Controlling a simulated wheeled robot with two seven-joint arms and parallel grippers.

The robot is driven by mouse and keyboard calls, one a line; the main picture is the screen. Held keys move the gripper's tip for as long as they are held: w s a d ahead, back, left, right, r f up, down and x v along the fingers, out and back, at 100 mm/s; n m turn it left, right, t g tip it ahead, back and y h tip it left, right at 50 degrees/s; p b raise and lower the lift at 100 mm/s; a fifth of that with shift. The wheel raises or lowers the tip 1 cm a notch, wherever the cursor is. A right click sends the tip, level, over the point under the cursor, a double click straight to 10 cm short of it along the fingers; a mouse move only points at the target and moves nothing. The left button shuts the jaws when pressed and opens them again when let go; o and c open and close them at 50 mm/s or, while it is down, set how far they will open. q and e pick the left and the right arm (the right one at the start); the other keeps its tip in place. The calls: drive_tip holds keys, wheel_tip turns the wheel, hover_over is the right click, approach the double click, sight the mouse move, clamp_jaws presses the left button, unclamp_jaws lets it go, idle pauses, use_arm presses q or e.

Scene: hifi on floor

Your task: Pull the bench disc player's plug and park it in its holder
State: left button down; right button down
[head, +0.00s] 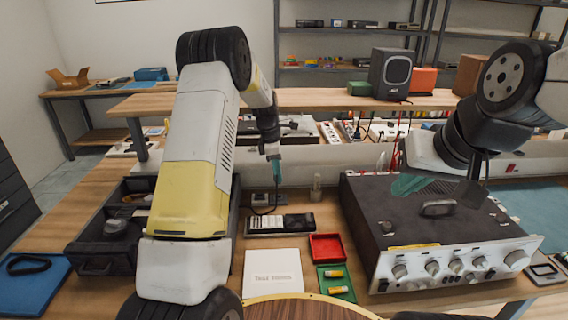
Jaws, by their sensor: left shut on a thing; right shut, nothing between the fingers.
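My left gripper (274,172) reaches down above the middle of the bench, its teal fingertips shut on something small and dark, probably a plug. A thin black cable loops down from there to the bench. A small dark-grey block (261,198) stands just below; I cannot tell if it is the holder. A wide silver-fronted hi-fi unit (436,262) with knobs stands at the right; I cannot tell if it is the disc player. My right gripper (424,186) is over its dark top, shut and empty.
A black-and-white strip (280,224), a white booklet (272,274), a red tray (327,247) and a green tray (336,284) with yellow items lie below my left gripper. A black crate (105,250) stands left. Power strips (331,132) lie behind; a speaker (390,73) stands on the raised shelf.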

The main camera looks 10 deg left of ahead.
use_arm(q)
drive_tip(key=shift+f, duration=2.35)
drive_tip(key=shift+f, duration=0.95)
drive_tip(key=c, duration=1.3)
unclamp_jaws()
drive_tip(key=shift+o, duration=0.2)
drive_tip(key=r, duration=0.5)
drive_tip(key=a+r, duration=0.1)
drive_tip(key=r, duration=0.1)
drive_tip(key=shift+r, duration=0.35)
drive_tip(key=shift+s+a+r, duration=0.1)
drive_tip(key=shift+r, duration=2.4)
